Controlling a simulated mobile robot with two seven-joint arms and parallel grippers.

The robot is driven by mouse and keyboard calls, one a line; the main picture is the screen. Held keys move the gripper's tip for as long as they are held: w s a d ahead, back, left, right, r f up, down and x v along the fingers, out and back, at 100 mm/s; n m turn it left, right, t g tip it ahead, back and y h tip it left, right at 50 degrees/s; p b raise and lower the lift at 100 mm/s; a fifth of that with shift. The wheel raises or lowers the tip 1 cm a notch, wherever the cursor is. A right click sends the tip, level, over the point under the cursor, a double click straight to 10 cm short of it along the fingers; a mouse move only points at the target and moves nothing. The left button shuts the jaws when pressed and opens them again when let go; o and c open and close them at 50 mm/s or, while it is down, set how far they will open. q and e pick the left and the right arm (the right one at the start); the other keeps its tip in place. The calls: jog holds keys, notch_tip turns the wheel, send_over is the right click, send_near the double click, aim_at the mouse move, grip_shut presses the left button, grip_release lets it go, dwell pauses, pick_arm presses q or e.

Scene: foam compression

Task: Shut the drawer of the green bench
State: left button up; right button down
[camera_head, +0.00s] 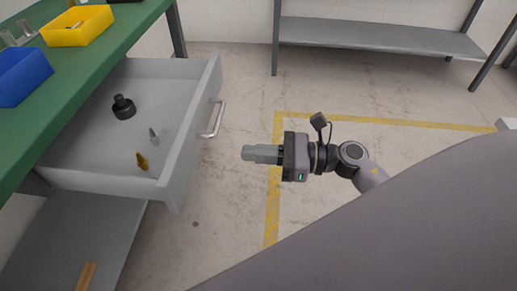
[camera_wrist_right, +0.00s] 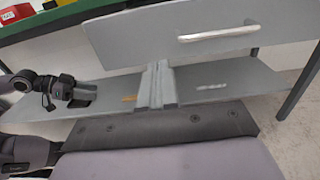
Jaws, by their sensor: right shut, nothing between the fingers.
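The green bench (camera_head: 120,35) is at the left of the head view. Its grey drawer (camera_head: 190,150) stands pulled out, with a metal handle (camera_head: 213,118) on its front. The drawer front also shows in the right wrist view (camera_wrist_right: 150,36). My right gripper (camera_head: 245,153) is shut and empty, pointing left toward the drawer front, with a gap between them. Its fingers show in the wrist view (camera_wrist_right: 157,88), below the handle in the picture. My left gripper (camera_wrist_right: 85,95) shows at the left of the wrist view, its fingers too unclear to judge.
In the drawer lie a black round part (camera_head: 123,107), a small grey piece (camera_head: 153,136) and a brass-coloured piece (camera_head: 142,161). Yellow (camera_head: 78,25) and blue (camera_head: 22,75) bins stand on the bench. A lower shelf (camera_head: 75,235) lies beneath. The floor before the drawer is clear.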

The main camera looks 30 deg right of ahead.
aim_at(193, 149)
jog(key=p+x, duration=0.1)
jog(key=x, duration=0.8)
jog(key=shift+a, duration=0.1)
pick_arm(q)
jog(key=shift+s+a+r, duration=0.1)
jog(key=shift+r, duration=0.3)
pick_arm(e)
jog(key=shift+w+a, duration=0.25)
jog(key=shift+a, duration=0.05)
pick_arm(q)
jog(key=shift+a, duration=0.1)
pick_arm(e)
jog(key=shift+a, duration=0.1)
